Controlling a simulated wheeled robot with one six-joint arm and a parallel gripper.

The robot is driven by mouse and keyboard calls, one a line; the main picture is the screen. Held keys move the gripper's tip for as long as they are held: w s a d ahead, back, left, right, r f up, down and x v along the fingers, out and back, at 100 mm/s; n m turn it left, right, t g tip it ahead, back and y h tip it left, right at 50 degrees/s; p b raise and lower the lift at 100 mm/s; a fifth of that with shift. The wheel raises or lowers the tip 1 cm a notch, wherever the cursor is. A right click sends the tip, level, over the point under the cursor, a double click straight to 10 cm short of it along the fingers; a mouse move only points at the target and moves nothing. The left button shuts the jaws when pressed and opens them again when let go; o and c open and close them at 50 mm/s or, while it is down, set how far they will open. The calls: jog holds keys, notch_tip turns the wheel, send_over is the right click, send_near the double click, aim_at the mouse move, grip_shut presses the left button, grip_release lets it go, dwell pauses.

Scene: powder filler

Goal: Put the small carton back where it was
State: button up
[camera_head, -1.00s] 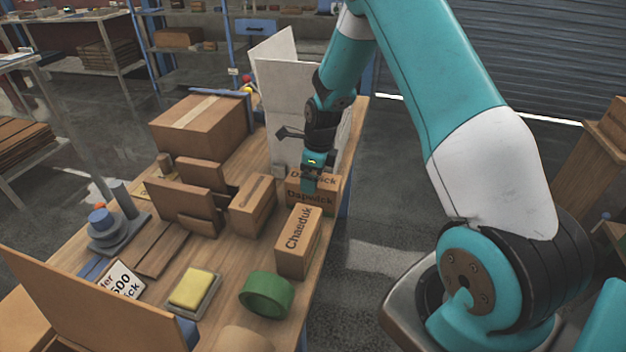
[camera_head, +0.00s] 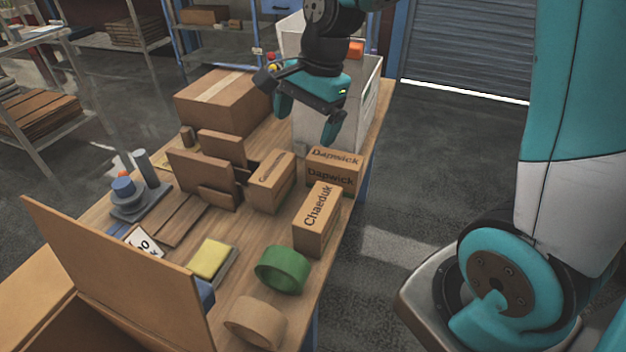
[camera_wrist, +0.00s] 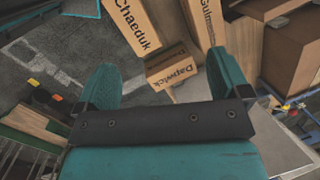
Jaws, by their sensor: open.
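The task's small carton is most likely the brown Dapwick carton (camera_head: 333,172). It stands on the workbench near its right edge, behind the Chaeduk carton (camera_head: 316,222) and right of another brown carton (camera_head: 271,182). The Dapwick carton also shows in the wrist view (camera_wrist: 172,66), between and beyond the fingers, apart from them. My gripper (camera_head: 307,120) is open and empty above and behind the Dapwick carton, in front of a pale box. The wrist view shows both fingers spread (camera_wrist: 164,82).
The pale open-topped box (camera_head: 366,105) stands behind the cartons. A large taped carton (camera_head: 222,103) is at the back left. A green tape roll (camera_head: 283,270), a tan roll (camera_head: 255,322) and a yellow pad (camera_head: 211,258) lie in front. The floor right of the bench is clear.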

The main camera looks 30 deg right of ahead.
jog(key=s+a+r+n, duration=0.1)
jog(key=s+a+n, duration=0.2)
jog(key=s+n, duration=0.3)
jog(key=s+a+r+n+y, duration=0.1)
jog(key=s+a+r+n, duration=0.1)
jog(key=s+a+n, duration=0.2)
jog(key=s+a+r+n+g, duration=0.1)
jog(key=s+a+n, duration=0.2)
jog(key=s+n, duration=0.6)
jog(key=shift+a+r+n+y, duration=0.3)
jog(key=shift+n+y, duration=0.1)
jog(key=shift+n, duration=0.5)
